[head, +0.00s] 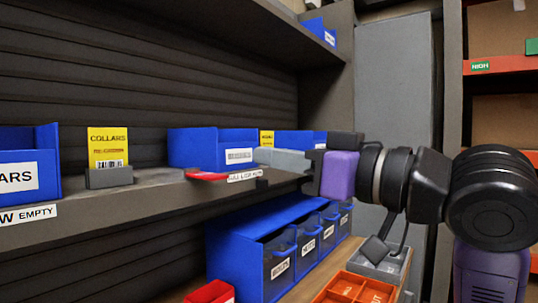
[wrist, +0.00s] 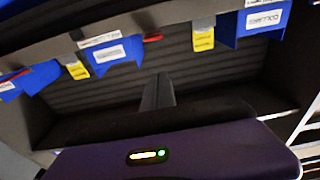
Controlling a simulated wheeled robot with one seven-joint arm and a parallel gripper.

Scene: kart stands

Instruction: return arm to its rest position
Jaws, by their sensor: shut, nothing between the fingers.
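My gripper (head: 262,157) reaches in from the right in the head view, with its purple body and grey fingers pointing left. The fingers are together and empty. They overlap the right end of a blue bin (head: 192,148) on the grey shelf (head: 150,196); I cannot tell whether they touch anything. In the wrist view the shut fingers (wrist: 158,92) stand up in the middle against the dark slatted back wall, and the picture is turned over. My black arm hangs at the right of the head view.
A red item (head: 207,176) lies at the shelf edge. A yellow card (head: 108,148) stands left, beside another blue bin (head: 28,170). Below are a blue bin rack (head: 232,248), an orange tray (head: 358,289) and a red box (head: 210,293). A grey panel (head: 392,110) stands behind my arm.

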